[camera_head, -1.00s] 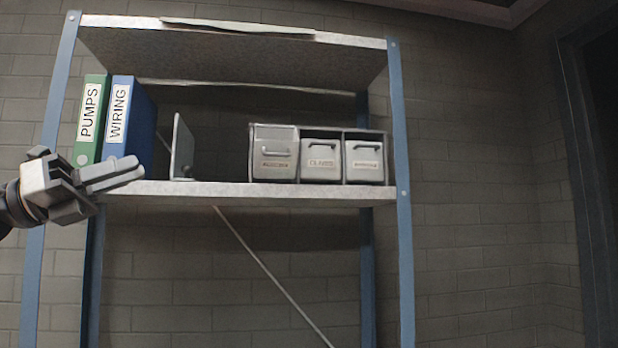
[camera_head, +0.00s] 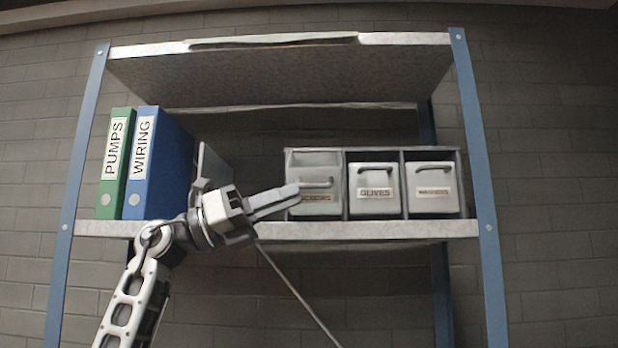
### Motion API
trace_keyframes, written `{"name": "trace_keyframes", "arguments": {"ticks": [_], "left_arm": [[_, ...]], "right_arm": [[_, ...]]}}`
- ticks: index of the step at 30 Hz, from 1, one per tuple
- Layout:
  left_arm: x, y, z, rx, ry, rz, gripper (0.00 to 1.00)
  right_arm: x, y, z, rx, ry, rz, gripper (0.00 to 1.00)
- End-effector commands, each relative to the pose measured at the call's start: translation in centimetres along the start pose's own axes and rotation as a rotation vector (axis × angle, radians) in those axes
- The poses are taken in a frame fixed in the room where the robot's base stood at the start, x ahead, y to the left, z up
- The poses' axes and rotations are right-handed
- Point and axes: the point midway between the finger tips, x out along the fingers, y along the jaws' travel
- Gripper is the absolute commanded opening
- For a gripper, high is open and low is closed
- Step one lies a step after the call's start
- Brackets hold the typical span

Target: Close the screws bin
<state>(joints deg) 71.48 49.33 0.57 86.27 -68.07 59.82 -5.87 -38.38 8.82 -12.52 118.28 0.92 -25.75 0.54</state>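The grey bin unit stands on the shelf with three bins side by side. The left bin (camera_head: 316,172) has a front handle and a label that is partly covered and hard to read; it seems to be the screws bin. My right gripper is out of view.
The gloves bin (camera_head: 374,204) and a right-hand bin (camera_head: 433,203) sit back in the unit. A green PUMPS binder (camera_head: 113,180) and a blue WIRING binder (camera_head: 165,165) stand at left, beside a grey bookend (camera_head: 213,163). The shelf board (camera_head: 400,230) runs below; blue posts flank it.

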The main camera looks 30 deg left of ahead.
Motion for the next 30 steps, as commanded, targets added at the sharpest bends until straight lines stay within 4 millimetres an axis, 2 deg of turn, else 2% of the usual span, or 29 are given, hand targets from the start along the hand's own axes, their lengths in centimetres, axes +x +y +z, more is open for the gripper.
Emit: {"name": "trace_keyframes", "arguments": {"ticks": [1,3,9,19,20,21,22,30], "left_arm": [[1.2,-0.1,0.3,-0.001,-0.001,-0.003,0.17],[2.3,-0.1,0.2,0.0,0.0,-0.003,0.17],[4.1,0.0,0.1,-0.002,-0.001,-0.001,0.17],[4.4,0.0,0.0,-0.001,0.0,0.001,0.17],[4.4,0.0,0.0,-0.001,0.0,0.001,0.14],[4.4,0.1,0.0,-0.001,0.0,0.001,0.03],[4.4,0.0,0.0,-0.001,0.0,0.001,0.0],[4.1,0.1,0.2,-0.005,-0.001,0.01,0.0]], "right_arm": [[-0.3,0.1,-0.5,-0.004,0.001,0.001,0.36],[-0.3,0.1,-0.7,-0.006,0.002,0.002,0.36],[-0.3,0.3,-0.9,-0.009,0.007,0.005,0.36],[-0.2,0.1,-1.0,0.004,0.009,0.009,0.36],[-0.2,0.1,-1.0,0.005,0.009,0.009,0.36],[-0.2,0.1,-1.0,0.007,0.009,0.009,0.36],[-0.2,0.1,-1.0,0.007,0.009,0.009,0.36],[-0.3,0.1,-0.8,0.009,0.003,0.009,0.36]]}}
